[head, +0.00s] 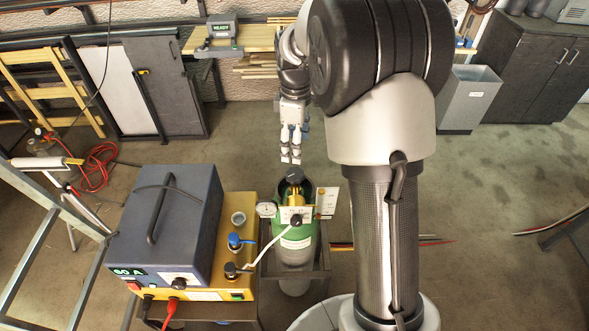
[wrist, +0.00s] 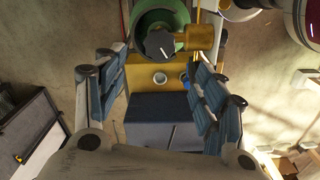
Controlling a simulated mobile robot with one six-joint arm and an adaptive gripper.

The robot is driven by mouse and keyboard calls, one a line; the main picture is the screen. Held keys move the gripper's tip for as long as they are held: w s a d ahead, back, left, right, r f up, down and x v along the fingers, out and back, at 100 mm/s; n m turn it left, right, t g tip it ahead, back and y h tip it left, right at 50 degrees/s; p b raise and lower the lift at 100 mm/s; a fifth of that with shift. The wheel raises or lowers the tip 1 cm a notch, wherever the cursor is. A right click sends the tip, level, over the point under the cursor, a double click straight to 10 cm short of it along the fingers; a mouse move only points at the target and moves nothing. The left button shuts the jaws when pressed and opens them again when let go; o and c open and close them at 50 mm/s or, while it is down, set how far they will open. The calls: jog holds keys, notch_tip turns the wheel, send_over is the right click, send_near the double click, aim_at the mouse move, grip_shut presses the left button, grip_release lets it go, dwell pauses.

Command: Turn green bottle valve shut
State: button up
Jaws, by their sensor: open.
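The green gas bottle (head: 297,246) stands upright in a dark frame, with a brass valve fitting and a round black valve knob (head: 294,174) on top. A pressure gauge (head: 266,209) sits to its left. The wrist view shows the black knob (wrist: 160,44) with a pale mark, the green bottle (wrist: 150,18) behind it and the brass fitting (wrist: 195,38) to its right. My gripper (head: 290,158) is open and empty, just behind the knob in the head view. In the wrist view my fingers (wrist: 161,92) are spread wide, and the knob lies beyond their tips, apparently untouched.
A blue and yellow welding unit (head: 182,225) with a handle and knobs stands left of the bottle. A white hose (head: 268,249) runs between them. A white tag (head: 327,202) is right of the bottle.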

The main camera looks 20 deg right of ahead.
aim_at(295, 173)
notch_tip(295, 173, down, 11)
jog(key=shift+r+b, duration=0.15)
jog(key=shift+b, duration=0.25)
jog(key=shift+c, duration=0.5)
jog(key=c, duration=1)
